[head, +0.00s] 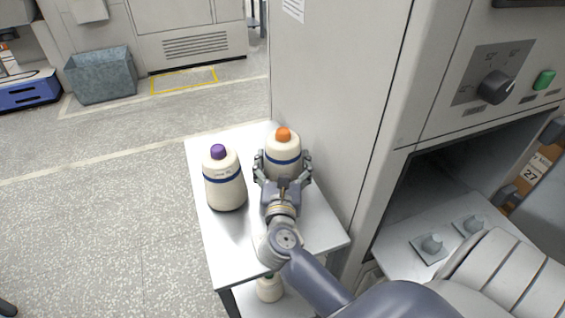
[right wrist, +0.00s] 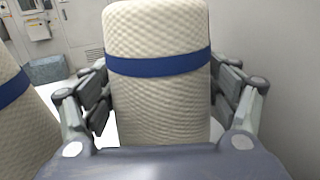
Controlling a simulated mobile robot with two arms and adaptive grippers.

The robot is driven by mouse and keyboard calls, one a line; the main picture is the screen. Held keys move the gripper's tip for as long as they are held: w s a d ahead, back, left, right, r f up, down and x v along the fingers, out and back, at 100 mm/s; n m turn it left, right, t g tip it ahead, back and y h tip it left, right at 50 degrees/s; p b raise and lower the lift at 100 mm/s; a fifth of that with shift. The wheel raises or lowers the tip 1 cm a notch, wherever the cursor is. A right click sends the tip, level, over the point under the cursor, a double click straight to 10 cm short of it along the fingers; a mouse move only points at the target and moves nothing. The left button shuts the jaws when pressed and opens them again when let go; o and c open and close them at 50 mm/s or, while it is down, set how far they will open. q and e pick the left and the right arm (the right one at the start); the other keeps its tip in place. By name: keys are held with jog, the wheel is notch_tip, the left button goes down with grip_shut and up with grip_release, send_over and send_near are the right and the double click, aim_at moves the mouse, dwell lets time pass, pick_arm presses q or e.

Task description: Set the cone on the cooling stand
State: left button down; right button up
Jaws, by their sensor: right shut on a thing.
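A cream cone with an orange tip and a blue band (head: 283,143) is at the back right of a small white-topped stand (head: 235,253). My right gripper (head: 283,168) is shut around its sides. In the right wrist view the same cone (right wrist: 158,105) stands upright between the fingers (right wrist: 160,110). Its base is hidden by the gripper, so I cannot tell whether it touches the stand top. A similar cone with a purple tip (head: 224,182) stands upright to its left, apart from it. My left gripper is not in view.
A tall grey machine (head: 335,80) rises close at the stand's right. Another cone (head: 270,289) is below the stand top.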

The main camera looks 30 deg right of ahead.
jog(key=shift+f, duration=0.15)
jog(key=o, duration=1.3)
jog(key=shift+f, duration=0.1)
jog(key=shift+r, duration=0.35)
jog(key=v, duration=0.3)
jog(key=b+v, duration=0.1)
jog(key=v, duration=0.3)
jog(key=b+v, duration=0.1)
jog(key=v, duration=0.2)
jog(key=shift+s+a+f, duration=0.25)
jog(key=shift+s+f, duration=0.05)
jog(key=shift+f, duration=0.05)
jog(key=shift+s+a+r+b, duration=0.15)
jog(key=shift+s+a+b, duration=0.2)
jog(key=shift+s, duration=0.2)
